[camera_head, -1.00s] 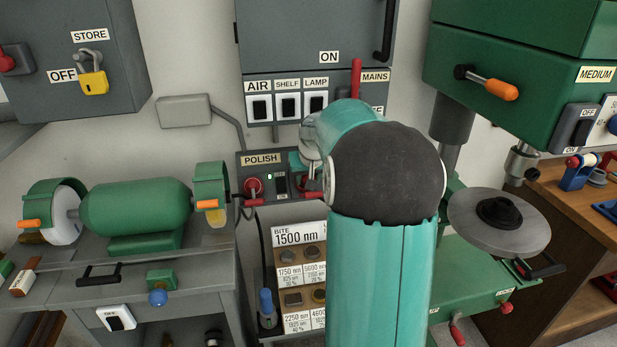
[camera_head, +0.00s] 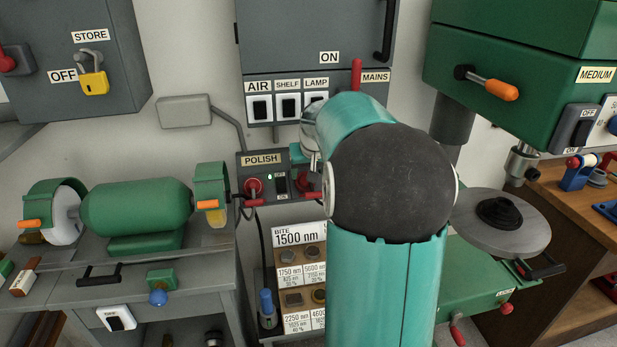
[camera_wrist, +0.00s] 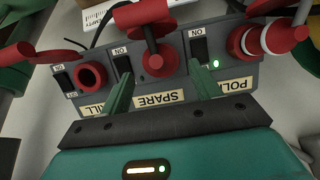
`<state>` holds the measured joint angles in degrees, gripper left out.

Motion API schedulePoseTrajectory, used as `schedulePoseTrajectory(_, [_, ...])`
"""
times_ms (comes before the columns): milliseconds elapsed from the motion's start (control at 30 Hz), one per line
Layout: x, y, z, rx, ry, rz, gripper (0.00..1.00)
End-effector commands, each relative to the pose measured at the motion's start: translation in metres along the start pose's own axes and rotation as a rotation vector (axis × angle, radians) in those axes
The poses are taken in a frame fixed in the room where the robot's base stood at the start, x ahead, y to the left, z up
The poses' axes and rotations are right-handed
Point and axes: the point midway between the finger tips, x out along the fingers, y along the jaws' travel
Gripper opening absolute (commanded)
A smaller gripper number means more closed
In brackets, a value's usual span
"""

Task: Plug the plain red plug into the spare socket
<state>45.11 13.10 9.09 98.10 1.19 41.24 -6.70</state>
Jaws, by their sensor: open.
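In the wrist view, a red plug (camera_wrist: 150,30) with a crosswise handle stands at the SPARE socket (camera_wrist: 156,64) in the middle of the grey panel. Its stem meets the socket's face; I cannot tell how deep it sits. My gripper (camera_wrist: 157,72) is open, with one green finger on each side of the SPARE socket, apart from the plug's handle. The DRILL socket (camera_wrist: 92,75) shows a dark open hole. A white-banded red plug (camera_wrist: 266,40) is at the POLISH socket. In the head view a red handle (camera_head: 313,195) shows beside my arm, which hides much of the panel.
Rocker switches (camera_wrist: 199,48) flank the sockets. Another red handle (camera_wrist: 50,54) lies close at the left in the wrist view. In the head view, the green grinder (camera_head: 135,207) stands left, a sample rack (camera_head: 300,238) below, and the drill press (camera_head: 500,220) right.

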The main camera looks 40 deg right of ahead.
Motion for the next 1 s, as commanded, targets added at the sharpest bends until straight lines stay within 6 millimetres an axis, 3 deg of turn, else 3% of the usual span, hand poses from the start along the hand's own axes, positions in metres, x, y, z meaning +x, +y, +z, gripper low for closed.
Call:
schedulePoseTrajectory(200, [-0.051, -0.001, -0.001, -0.002, 0.004, 0.000, 0.63])
schedulePoseTrajectory(400, [-0.085, 0.000, -0.001, -0.001, 0.003, 0.001, 0.63])
schedulePoseTrajectory(600, [-0.097, 0.000, 0.000, -0.001, 0.000, 0.000, 0.63])
schedulePoseTrajectory(1000, [-0.097, 0.000, 0.000, -0.001, 0.000, 0.000, 0.63])
